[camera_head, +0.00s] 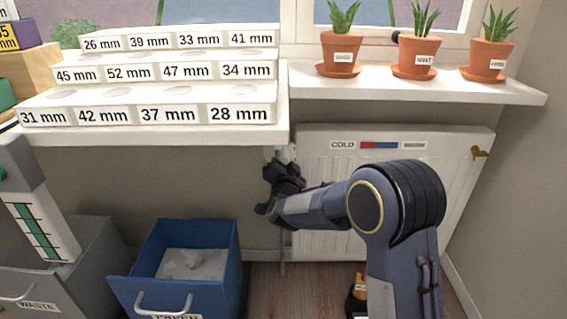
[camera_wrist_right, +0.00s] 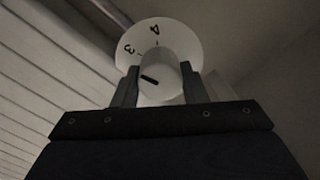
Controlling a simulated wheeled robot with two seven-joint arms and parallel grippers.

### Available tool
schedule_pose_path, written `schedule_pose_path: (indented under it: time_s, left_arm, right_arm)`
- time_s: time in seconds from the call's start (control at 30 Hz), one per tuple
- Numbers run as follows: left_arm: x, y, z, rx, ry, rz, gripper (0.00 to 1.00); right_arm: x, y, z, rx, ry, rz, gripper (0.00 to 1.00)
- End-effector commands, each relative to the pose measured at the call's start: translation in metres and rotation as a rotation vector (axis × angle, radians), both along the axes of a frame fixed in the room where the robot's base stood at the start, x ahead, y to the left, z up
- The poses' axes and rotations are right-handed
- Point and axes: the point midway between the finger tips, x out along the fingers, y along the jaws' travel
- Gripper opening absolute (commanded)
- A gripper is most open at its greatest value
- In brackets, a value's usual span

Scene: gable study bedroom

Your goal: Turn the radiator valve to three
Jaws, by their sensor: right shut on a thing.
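The radiator valve (camera_head: 288,153) is a small white part at the radiator's upper left, just under the sill, partly hidden by my right gripper (camera_head: 273,171). In the right wrist view, its white round knob (camera_wrist_right: 160,75) sits between the two fingers of my right gripper (camera_wrist_right: 159,82), which is shut on it. Behind the knob is a white dial plate (camera_wrist_right: 178,33) with the figures 3 and 4 showing; the rest is hidden. A dark pointer line on the knob slants toward the left, below the 3. My left gripper is not in view.
The white radiator (camera_head: 330,170) hangs under a windowsill (camera_head: 420,88) with three potted plants. A stepped white rack (camera_head: 150,97) with millimetre labels stands left. A blue paper bin (camera_head: 190,240) and grey waste bin (camera_head: 60,270) stand below.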

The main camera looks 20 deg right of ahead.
Motion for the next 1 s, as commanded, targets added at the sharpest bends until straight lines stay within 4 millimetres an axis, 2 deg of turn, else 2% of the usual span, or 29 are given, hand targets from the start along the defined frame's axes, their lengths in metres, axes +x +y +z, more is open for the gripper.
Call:
schedule_pose_path:
  time_s: [0.4, 0.43, 0.6, 0.87, 1.0]
  left_arm:
    - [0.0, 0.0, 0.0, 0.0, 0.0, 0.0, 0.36]
    - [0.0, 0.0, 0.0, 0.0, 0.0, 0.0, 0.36]
    - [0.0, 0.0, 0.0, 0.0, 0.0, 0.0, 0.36]
    - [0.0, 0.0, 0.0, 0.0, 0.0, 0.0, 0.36]
    - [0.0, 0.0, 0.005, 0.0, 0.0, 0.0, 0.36]
  right_arm:
    - [0.0, 0.001, -0.002, 0.006, 0.003, 0.002, 0.16]
    - [0.0, 0.001, -0.002, 0.005, 0.003, 0.002, 0.4]
    - [0.0, 0.001, -0.002, 0.006, 0.002, 0.003, 0.61]
    - [-0.001, 0.001, 0.0, 0.005, 0.0, 0.001, 0.61]
    - [-0.012, 0.004, 0.002, 0.005, 0.001, 0.002, 0.61]
